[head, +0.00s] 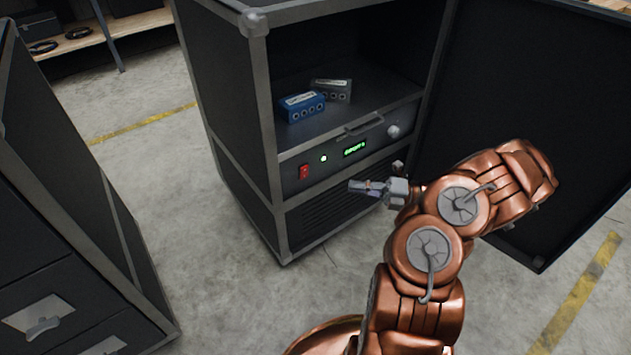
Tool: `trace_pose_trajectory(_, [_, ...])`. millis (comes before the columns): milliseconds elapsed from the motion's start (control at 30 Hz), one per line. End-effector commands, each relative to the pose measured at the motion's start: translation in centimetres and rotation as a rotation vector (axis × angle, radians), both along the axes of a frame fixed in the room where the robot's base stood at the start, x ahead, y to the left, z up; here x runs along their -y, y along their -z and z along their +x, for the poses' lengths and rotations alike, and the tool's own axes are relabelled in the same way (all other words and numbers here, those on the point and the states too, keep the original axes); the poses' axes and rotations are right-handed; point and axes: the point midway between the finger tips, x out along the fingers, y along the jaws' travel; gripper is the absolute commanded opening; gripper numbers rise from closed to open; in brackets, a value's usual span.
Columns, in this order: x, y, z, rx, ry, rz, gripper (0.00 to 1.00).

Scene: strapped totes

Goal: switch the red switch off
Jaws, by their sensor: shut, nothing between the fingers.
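The red switch (304,171) is a small rocker on the left of the front panel (345,150) of a black cabinet. A round light (324,158) beside it glows, and a green display (355,148) further right is lit. The switch is in plain view, but I cannot tell which side of the rocker is pressed. My gripper (354,187) is shut and empty, in front of the vented lower part of the cabinet, to the right of and a little lower than the switch. It appears apart from the switch.
A blue box (302,106) and a grey box (331,90) sit on the cabinet's shelf. A knob (393,131) and a handle (364,124) are on the panel. The cabinet's door (535,110) stands open at right. A dark drawer unit (60,235) is at left, with clear floor between.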

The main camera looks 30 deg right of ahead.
Motion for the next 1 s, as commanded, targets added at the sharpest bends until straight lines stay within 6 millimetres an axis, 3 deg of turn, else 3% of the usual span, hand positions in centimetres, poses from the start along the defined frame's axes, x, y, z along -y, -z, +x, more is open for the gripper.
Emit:
trace_pose_trajectory(133, [1.1,1.5,-0.3,-0.036,0.032,0.034,0.00])
trace_pose_trajectory(567, [1.2,1.6,-0.3,-0.042,0.038,0.040,0.00])
trace_pose_trajectory(767, [-0.3,1.6,0.7,-0.040,0.036,0.040,0.00])
trace_pose_trajectory(1000, [-3.6,1.4,3.0,-0.039,0.035,0.042,0.00])
